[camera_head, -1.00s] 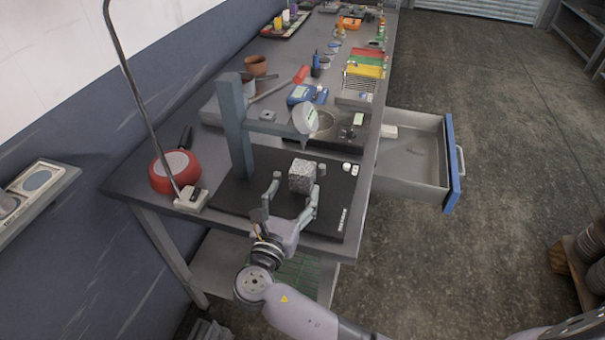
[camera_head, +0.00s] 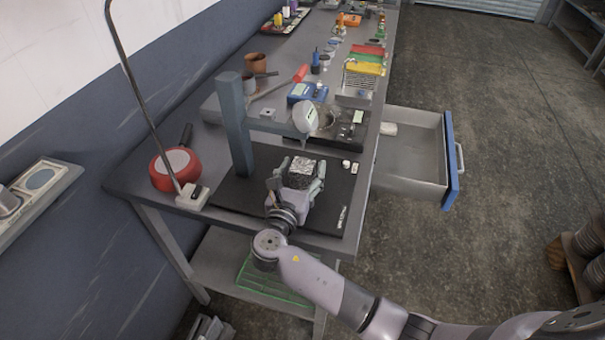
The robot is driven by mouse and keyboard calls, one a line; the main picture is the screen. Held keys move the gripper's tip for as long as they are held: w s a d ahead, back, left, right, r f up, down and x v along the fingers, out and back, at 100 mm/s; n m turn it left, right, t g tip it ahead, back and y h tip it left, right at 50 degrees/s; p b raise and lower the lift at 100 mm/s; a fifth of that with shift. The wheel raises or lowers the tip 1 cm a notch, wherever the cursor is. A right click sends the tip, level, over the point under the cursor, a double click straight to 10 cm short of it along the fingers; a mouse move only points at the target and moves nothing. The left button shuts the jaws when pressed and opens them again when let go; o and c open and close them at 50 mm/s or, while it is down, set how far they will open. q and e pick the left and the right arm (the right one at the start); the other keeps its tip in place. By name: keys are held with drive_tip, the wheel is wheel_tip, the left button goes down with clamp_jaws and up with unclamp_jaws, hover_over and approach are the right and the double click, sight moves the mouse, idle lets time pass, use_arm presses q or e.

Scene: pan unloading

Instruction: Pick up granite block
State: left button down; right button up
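The granite block (camera_head: 302,168), a speckled grey cube, sits on the black base plate (camera_head: 237,191) of the grey stand. My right gripper (camera_head: 301,174) is at the block from the near side, with one finger to its left and one to its right. The fingers are spread wide, and I cannot see them pressing on the block. The palm and fingers hide the block's lower near part. My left gripper is not in view.
The stand's grey column (camera_head: 234,125) rises left of the block, with a dial gauge (camera_head: 305,117) on its arm just behind. A red pan (camera_head: 176,169) is at left. An open drawer (camera_head: 413,160) juts out at right.

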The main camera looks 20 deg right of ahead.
drive_tip(key=shift+r, duration=0.1)
clamp_jaws()
idle(0.5)
